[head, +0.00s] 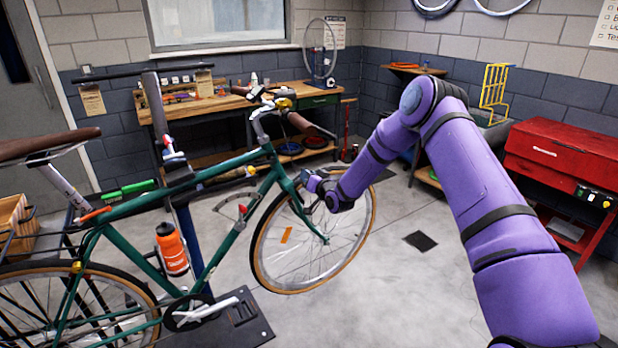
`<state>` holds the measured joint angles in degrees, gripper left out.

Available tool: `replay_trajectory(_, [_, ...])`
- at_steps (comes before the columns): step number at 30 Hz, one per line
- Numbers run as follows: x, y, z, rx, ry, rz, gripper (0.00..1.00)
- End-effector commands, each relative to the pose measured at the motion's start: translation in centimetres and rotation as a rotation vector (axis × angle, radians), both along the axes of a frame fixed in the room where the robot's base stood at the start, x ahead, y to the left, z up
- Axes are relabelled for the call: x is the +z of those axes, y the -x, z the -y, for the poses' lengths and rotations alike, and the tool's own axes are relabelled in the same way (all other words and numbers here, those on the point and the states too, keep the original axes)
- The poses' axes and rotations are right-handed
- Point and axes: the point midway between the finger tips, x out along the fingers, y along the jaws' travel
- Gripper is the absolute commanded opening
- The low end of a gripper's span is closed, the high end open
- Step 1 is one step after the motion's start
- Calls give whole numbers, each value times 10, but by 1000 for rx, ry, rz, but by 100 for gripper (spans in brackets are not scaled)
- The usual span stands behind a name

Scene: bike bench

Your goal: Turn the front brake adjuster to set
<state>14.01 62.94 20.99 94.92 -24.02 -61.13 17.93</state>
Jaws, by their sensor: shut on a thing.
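A green bike (150,208) is held in a work stand, its front wheel (268,262) towards the middle of the room. My arm reaches in from the right, and my gripper (308,181) is at the upper part of the front wheel, just right of the green fork (287,182). The gripper is shut on a small part there, at the place of the front brake adjuster. The adjuster itself is hidden by the gripper and too small to make out, so its setting cannot be read.
A wooden workbench (207,103) stands along the back wall. A red tool chest (560,150) is at the right. The stand's dark base plate (250,330) is on the floor below the bike. An orange bottle (171,250) sits on the frame. The grey floor right of the wheel is mostly clear.

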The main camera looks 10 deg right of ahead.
Motion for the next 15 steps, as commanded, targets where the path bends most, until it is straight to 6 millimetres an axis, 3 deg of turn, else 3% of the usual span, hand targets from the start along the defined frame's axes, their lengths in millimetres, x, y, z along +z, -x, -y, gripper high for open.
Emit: replay_trajectory(15, [-1,0,0,1,468,149,2])
